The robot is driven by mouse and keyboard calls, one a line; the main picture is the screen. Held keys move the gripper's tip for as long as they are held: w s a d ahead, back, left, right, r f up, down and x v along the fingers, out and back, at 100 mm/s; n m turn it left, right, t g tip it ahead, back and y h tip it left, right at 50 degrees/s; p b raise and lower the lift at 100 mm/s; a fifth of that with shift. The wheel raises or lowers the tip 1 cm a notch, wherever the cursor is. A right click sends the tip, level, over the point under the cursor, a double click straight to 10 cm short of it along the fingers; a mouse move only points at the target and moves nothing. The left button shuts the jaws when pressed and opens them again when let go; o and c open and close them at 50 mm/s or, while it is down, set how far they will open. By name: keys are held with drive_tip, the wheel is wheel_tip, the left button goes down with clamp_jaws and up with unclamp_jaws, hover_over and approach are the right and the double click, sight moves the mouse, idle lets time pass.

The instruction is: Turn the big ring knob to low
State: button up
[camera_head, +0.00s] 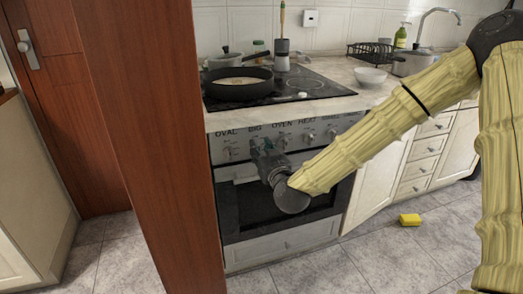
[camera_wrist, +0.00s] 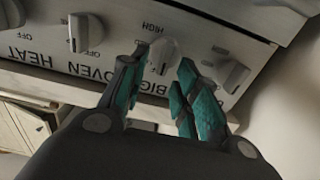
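The big ring knob (camera_wrist: 163,54) is a pale knob on the oven's steel panel, beside the partly covered BIG label. In the wrist view it sits between the two teal-padded fingertips of my gripper (camera_wrist: 164,62). The gripper is open around the knob, with small gaps seeming to show at its sides; contact is unclear. A HIGH mark shows upside down by the knob; its exact setting is hard to read. In the head view my gripper (camera_head: 260,146) is at the panel under the BIG label and hides the knob.
The oval knob (camera_wrist: 235,74) is close on one side and the oven knob (camera_wrist: 84,32) on the other. A black pan (camera_head: 238,83) stands on the hob (camera_head: 310,86). A tall wooden panel (camera_head: 150,140) stands left of the oven. A yellow block (camera_head: 409,220) lies on the floor.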

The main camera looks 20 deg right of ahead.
drive_tip(key=shift+w, duration=0.35)
drive_tip(key=shift+c, duration=0.3)
drive_tip(key=shift+d, duration=0.1)
clamp_jaws()
drive_tip(key=shift+m, duration=0.3)
drive_tip(key=m, duration=0.3)
drive_tip(key=shift+d+p, duration=0.25)
drive_tip(key=shift+p, duration=0.1)
drive_tip(key=shift+d+f+m, duration=0.15)
drive_tip(key=shift+m, duration=1.15)
drive_tip(key=shift+d+f+m, duration=0.15)
drive_tip(key=shift+m, duration=1.15)
drive_tip(key=shift+o, duration=0.3)
unclamp_jaws()
